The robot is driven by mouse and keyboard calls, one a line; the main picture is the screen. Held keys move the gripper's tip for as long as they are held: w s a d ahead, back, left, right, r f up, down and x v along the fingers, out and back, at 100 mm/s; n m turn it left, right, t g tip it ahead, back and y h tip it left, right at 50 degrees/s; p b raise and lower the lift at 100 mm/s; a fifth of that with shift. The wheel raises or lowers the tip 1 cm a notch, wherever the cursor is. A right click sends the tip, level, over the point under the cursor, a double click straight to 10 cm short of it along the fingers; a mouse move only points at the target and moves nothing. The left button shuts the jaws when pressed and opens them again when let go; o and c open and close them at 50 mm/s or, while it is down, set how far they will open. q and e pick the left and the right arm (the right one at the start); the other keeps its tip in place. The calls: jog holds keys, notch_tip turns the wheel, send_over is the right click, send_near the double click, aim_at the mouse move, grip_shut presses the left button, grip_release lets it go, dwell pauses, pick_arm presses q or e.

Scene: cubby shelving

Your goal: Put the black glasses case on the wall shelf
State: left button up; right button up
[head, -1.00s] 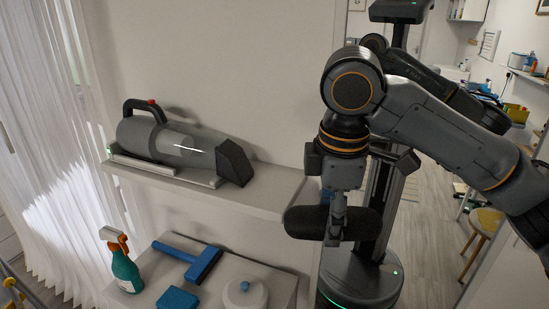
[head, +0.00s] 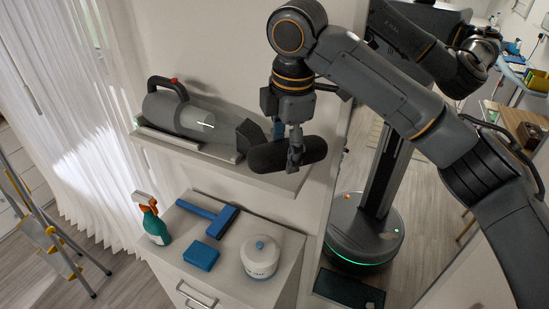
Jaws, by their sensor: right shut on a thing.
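The black glasses case (head: 265,157) is a dark, rounded, elongated case. My right gripper (head: 294,160) points down and is shut on its middle, holding it roughly level. The wall shelf (head: 275,183) is a pale ledge on the wall. The case appears over the shelf's right end; I cannot tell whether it touches the surface. The gripper fingers hide a strip of the case, and the case hides part of the shelf end. My left gripper is not in view.
A handheld vacuum (head: 185,112) fills most of the shelf to the left of the case. Below, a cabinet top holds a spray bottle (head: 152,218), a blue squeegee (head: 213,217), a blue sponge (head: 201,255) and a white lidded jar (head: 260,258). A stepladder (head: 50,235) stands at left.

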aim_at(274, 181)
jog(key=f, duration=0.1)
jog(key=w+a+f+p, duration=0.1)
jog(key=w+f, duration=0.1)
jog(key=shift+w+a+f, duration=0.1)
jog(key=shift+a+f, duration=0.2)
jog(key=f+p, duration=0.3)
jog(key=shift+w+a, duration=0.3)
jog(key=shift+a, duration=0.05)
jog(key=shift+f, duration=0.3)
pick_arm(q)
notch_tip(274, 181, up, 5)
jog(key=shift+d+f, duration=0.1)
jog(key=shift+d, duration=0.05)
pick_arm(e)
jog(key=shift+s+d+f, duration=0.1)
jog(key=shift+f, duration=0.1)
jog(key=shift+f, duration=0.2)
jog(key=o, duration=1.2)
